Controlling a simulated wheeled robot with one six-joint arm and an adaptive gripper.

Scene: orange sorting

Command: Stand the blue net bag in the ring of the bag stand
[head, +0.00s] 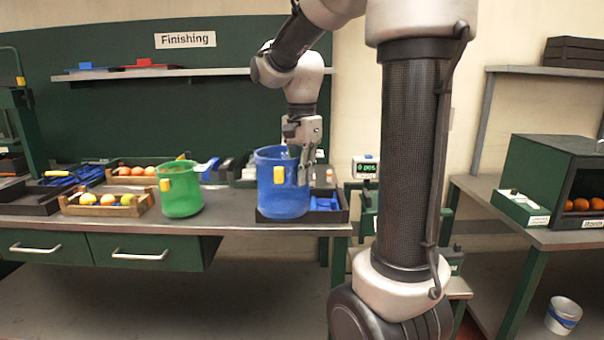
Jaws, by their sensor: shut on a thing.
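A green bag (181,195) with a yellow tag stands left of the blue bag. A wooden crate of fruit (105,211) is farther left. The black tray (342,215) holds blue items. A scale display (366,167) is to the right. The bench front (230,224) is clear.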

